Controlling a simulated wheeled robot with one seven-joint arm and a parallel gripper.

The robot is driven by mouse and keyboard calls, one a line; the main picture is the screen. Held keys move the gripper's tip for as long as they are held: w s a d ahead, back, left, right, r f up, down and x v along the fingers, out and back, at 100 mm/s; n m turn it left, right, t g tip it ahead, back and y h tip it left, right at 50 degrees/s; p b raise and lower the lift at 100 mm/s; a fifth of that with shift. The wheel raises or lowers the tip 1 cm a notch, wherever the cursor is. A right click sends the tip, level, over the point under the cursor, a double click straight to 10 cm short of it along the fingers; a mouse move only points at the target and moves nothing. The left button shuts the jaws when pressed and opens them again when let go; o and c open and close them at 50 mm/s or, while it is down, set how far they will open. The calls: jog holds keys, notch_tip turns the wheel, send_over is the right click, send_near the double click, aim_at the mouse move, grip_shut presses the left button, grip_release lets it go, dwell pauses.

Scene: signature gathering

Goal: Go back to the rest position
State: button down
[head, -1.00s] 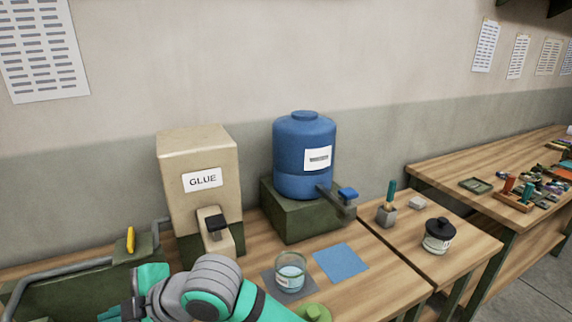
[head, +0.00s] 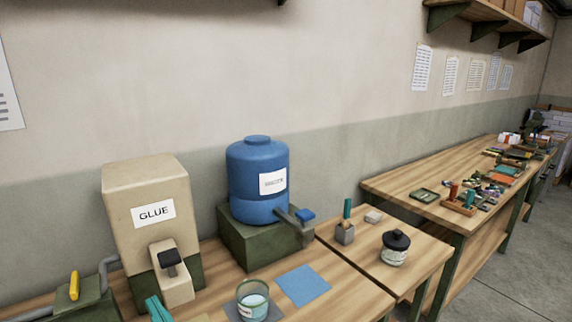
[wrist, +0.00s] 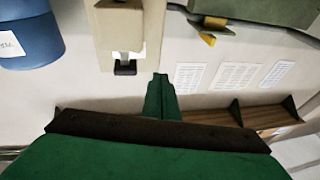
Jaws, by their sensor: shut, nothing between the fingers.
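My gripper (wrist: 160,90) shows in the wrist view as green fingers closed together, with nothing between them. In the head view, a small teal part of it (head: 157,309) shows at the bottom edge, in front of the glue dispenser; the rest of my arm is out of view. The beige dispenser labelled GLUE (head: 146,212) stands on the bench, with a black-topped spout. It also shows inverted in the wrist view (wrist: 102,30), beyond my fingertips and apart from them.
A blue barrel (head: 257,178) with a tap stands on a green block. A lidded jar (head: 395,250) and a brush holder (head: 345,233) are on the right. A yellow-handled green device (head: 74,286) is at left.

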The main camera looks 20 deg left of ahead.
jog(key=s+d+f+m+t+h, duration=0.3)
jog(key=d+f+m+t+h, duration=0.4)
jog(key=d+f+m+h, duration=1)
jog(key=s+d+f+n, duration=0.1)
jog(key=s+d+f, duration=0.2)
jog(key=s+d, duration=0.3)
jog(key=s+d+f+n+g+h, duration=0.1)
jog(key=s+d+f+n, duration=0.1)
jog(key=s+d+f, duration=0.2)
jog(key=s+d+f+n+g, duration=0.1)
jog(key=s+d+f, duration=0.3)
jog(key=s+d, duration=0.5)
jog(key=shift+s+d+n, duration=0.25)
jog(key=shift+s+n, duration=0.45)
jog(key=shift+s, duration=0.2)
